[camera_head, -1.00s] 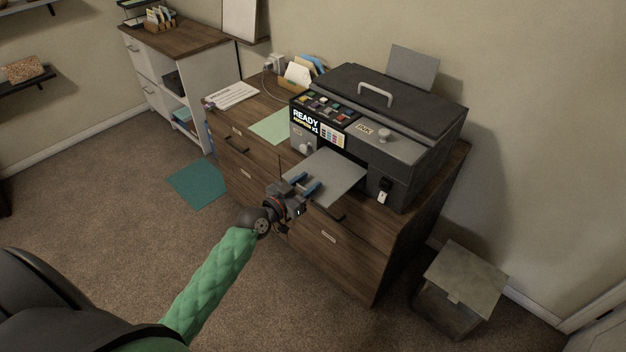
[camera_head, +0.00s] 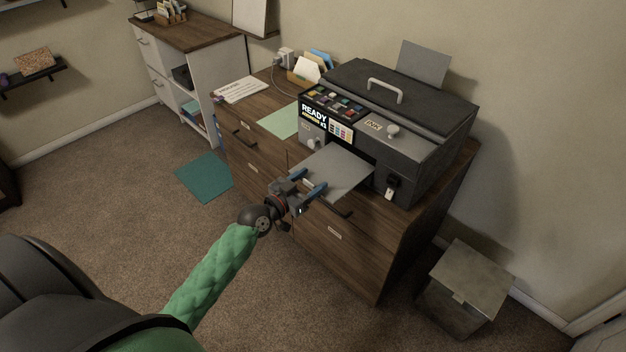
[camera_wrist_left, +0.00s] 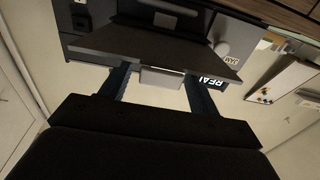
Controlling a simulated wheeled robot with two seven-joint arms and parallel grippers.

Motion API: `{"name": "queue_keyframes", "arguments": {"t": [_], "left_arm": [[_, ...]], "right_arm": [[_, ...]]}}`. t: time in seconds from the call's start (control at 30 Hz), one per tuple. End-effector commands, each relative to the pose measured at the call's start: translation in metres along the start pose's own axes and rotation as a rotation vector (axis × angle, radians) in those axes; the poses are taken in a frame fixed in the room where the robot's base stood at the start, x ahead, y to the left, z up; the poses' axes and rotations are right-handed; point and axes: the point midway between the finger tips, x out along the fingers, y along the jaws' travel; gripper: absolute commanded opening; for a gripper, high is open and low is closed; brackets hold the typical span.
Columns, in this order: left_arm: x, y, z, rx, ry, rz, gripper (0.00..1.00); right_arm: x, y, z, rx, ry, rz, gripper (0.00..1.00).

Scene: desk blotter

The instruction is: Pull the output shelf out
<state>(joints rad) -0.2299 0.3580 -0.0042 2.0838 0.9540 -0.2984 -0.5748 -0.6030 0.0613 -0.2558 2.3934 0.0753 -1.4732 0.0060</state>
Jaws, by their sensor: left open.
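The output shelf (camera_head: 338,172) is a flat grey plate that sticks out from the front of the black printer (camera_head: 405,135). My left gripper (camera_head: 308,182) is at the shelf's front edge, with its blue-tipped fingers apart. In the left wrist view the shelf (camera_wrist_left: 160,46) lies across the far ends of the open fingers (camera_wrist_left: 157,76). A small pale tab (camera_wrist_left: 162,78) at the shelf's edge shows between the fingers. I cannot tell whether the fingers touch it. My right gripper is not in view.
The printer stands on a wooden drawer cabinet (camera_head: 335,235) with dark handles. A green sheet (camera_head: 279,121) and a white card (camera_head: 240,89) lie left of the printer. A grey bin (camera_head: 468,285) stands on the floor at right. The carpet in front is mostly clear.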

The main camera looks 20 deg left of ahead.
Motion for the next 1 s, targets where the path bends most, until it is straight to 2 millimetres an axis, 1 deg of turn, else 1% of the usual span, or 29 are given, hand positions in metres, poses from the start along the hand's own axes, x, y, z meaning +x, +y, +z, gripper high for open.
{"name": "queue_keyframes", "arguments": {"t": [0.03, 0.2, 0.4, 0.5, 0.63, 1.0], "left_arm": [[-0.008, 0.000, 0.003, 0.002, -0.002, 0.001, 0.62], [-0.032, 0.001, 0.003, 0.001, -0.002, 0.002, 0.62], [-0.053, 0.000, 0.002, 0.000, -0.002, 0.001, 0.62], [-0.059, 0.000, 0.001, -0.001, -0.001, 0.001, 0.62], [-0.062, 0.000, 0.000, -0.001, 0.000, 0.001, 0.62], [-0.062, 0.001, 0.000, -0.001, 0.000, 0.001, 0.62]], "right_arm": [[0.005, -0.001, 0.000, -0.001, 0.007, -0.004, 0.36], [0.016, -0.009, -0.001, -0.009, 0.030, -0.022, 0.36], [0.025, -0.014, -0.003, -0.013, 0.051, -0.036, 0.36], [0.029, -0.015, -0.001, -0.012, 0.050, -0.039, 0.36], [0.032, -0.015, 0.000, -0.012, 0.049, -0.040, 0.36], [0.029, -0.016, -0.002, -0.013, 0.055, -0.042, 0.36]]}}
